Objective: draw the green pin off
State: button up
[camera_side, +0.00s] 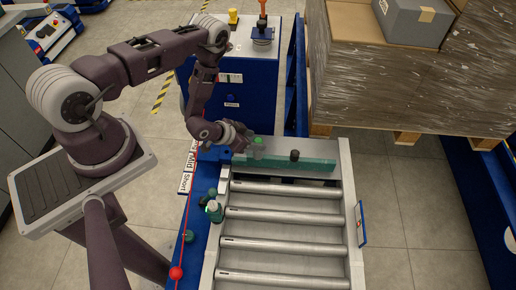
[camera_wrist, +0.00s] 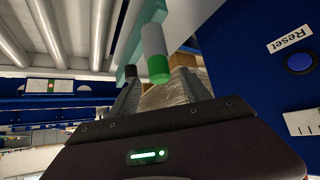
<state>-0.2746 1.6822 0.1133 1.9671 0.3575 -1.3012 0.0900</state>
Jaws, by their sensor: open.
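The green pin (camera_side: 257,140) stands at the left end of a teal bar (camera_side: 315,165) that lies across the top of the roller frame. In the wrist view the pin (camera_wrist: 158,66) is a grey cylinder with a bright green end, just ahead of the gripper body. My gripper (camera_side: 245,140) is open at the pin's left side, very close to it. Whether the jaws straddle or touch the pin I cannot tell. A black-topped pin (camera_side: 295,155) stands farther right on the bar; its dark end also shows in the wrist view (camera_wrist: 130,71).
Steel rollers (camera_side: 285,213) lie in front of the bar. A green-topped fitting (camera_side: 214,210) and a red ball (camera_side: 176,273) are on the left blue rail. A wrapped pallet load (camera_side: 400,90) stands behind right. A blue cabinet (camera_side: 232,95) stands behind the gripper.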

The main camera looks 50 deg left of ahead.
jog(key=x, duration=0.6)
jog(key=shift+f, duration=0.2)
grip_shut()
